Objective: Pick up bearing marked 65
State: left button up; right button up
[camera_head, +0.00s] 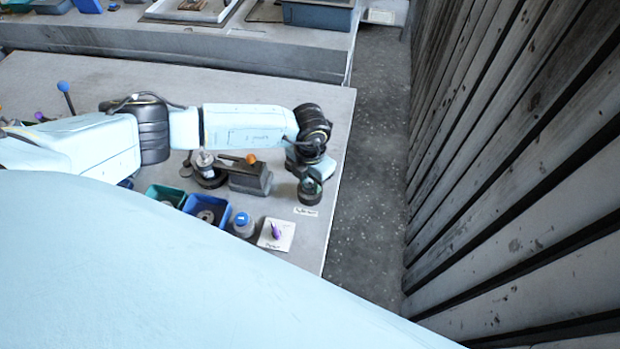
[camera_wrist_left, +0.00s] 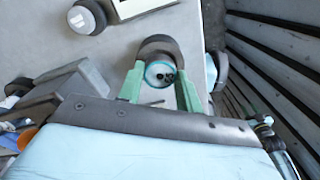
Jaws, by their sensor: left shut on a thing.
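My left gripper (camera_head: 311,181) is over the right end of the workbench, its arm reaching across from the left. In the head view the dark bearing (camera_head: 309,194) shows at the fingertips, close above the bench. I cannot read its marking. My right gripper is not in view.
A grey blower housing (camera_head: 250,178) with an orange knob stands left of the gripper. Green (camera_head: 164,195) and blue (camera_head: 207,209) bins, a blue-capped bottle (camera_head: 243,225) and a white card (camera_head: 276,234) with a purple item lie nearer. A small label (camera_head: 306,211) lies by the bench's right edge.

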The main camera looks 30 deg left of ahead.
aim_at(310, 183)
pick_arm(q)
jog(key=shift+r+p, duration=0.8)
jog(key=shift+r, duration=0.4)
jog(key=shift+r+p, duration=0.3)
jog(key=shift+r, duration=1.05)
